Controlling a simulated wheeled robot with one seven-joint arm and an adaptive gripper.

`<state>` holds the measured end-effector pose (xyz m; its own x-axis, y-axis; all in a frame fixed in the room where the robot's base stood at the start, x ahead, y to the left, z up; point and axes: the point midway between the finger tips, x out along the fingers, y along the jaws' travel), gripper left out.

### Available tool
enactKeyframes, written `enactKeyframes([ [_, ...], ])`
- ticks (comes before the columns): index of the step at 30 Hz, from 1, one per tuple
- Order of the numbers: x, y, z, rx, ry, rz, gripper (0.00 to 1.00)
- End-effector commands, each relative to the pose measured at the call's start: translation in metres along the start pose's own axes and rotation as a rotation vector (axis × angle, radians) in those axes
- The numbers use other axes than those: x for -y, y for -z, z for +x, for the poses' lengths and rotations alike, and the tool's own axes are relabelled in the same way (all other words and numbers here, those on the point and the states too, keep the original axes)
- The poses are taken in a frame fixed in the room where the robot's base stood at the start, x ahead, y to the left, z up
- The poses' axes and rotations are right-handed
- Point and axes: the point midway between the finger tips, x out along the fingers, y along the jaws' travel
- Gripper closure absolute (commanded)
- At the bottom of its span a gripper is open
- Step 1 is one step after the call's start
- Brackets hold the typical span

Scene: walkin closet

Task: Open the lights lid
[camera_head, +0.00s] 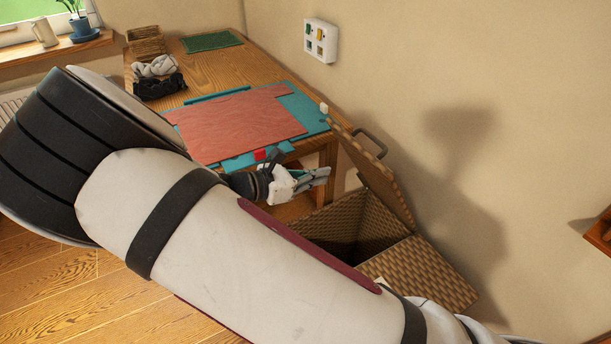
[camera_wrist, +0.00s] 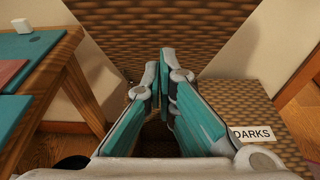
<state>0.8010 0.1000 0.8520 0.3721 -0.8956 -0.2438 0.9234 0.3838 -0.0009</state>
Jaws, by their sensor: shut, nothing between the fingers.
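A wicker hamper (camera_head: 335,225) stands in the corner by the wall. One lid (camera_head: 372,172) is raised steeply, with a dark handle (camera_head: 370,143) at its upper edge; the opening below it is dark. No label shows on this lid. In the wrist view the raised lid (camera_wrist: 180,30) fills the top. The other lid (camera_head: 430,270) lies flat and closed; in the wrist view it carries a DARKS label (camera_wrist: 252,133). My gripper (camera_head: 322,174) is shut and empty, in front of the raised lid above the opening. Its fingertips (camera_wrist: 159,68) point at the lid; contact cannot be told.
A wooden table (camera_head: 265,70) with a teal and red mat (camera_head: 240,125) stands left of the hamper. A small white block (camera_head: 324,107) is at its right edge. A wall box (camera_head: 320,40) hangs above. The wall is close behind the hamper.

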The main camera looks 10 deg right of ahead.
Motion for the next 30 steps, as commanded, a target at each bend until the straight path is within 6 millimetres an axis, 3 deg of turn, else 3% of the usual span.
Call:
enactKeyframes([
  [6, 0.001, 0.001, 0.043, 0.001, 0.003, 0.000, 1.00],
  [12, 0.000, -0.021, 0.060, -0.001, 0.002, 0.002, 1.00],
  [30, 0.001, -0.032, 0.069, -0.010, 0.003, 0.002, 1.00],
])
